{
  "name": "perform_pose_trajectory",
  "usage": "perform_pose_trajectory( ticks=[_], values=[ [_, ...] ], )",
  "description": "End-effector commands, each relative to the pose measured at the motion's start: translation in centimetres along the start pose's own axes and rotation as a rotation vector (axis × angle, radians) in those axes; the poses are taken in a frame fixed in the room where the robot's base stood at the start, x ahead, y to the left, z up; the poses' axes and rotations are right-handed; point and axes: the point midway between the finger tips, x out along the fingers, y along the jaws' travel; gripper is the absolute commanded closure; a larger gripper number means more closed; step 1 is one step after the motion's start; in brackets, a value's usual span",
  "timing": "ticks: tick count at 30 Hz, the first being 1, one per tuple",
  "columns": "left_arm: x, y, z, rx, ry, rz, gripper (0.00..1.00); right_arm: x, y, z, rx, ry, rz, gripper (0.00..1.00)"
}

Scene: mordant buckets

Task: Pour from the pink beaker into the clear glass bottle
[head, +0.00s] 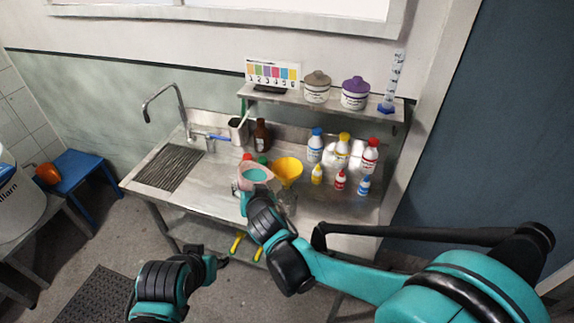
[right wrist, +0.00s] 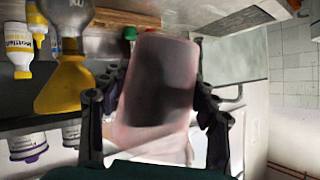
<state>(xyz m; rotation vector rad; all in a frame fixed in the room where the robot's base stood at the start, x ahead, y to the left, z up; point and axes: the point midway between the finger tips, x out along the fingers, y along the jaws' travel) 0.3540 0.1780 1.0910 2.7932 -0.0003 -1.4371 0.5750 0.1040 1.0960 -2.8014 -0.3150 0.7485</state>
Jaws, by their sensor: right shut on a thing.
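A yellow funnel (head: 287,169) is just right of the beaker. In the wrist view the funnel (right wrist: 66,85) sits in the neck of the clear glass bottle (right wrist: 66,14).
Several white bottles with coloured caps (head: 342,148) stand right of the funnel. A brown bottle (head: 262,136) and a metal pot (head: 238,131) stand behind the beaker. A shelf (head: 290,97) holds jars and a cylinder. The sink's drainer (head: 170,168) is at left.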

Motion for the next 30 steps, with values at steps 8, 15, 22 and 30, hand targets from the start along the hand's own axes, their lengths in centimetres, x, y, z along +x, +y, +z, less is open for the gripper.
perform_pose_trajectory(
  ticks=[8,15,22,30],
  values=[
    [-0.3,0.0,-0.2,0.000,0.000,0.000,0.60,-0.1,0.1,-0.3,0.026,-0.010,-0.011,0.80],
    [-0.5,0.0,-0.4,0.000,0.000,0.000,0.60,-0.1,0.2,-0.5,0.048,-0.018,-0.021,0.80],
    [-0.9,0.0,-0.7,0.000,0.000,0.000,0.60,-0.3,0.3,-1.0,0.071,-0.028,-0.030,0.80],
    [-1.4,0.0,-1.0,0.000,0.000,0.000,0.60,-0.5,0.3,-1.4,0.097,-0.039,-0.041,0.80]
  ],
)
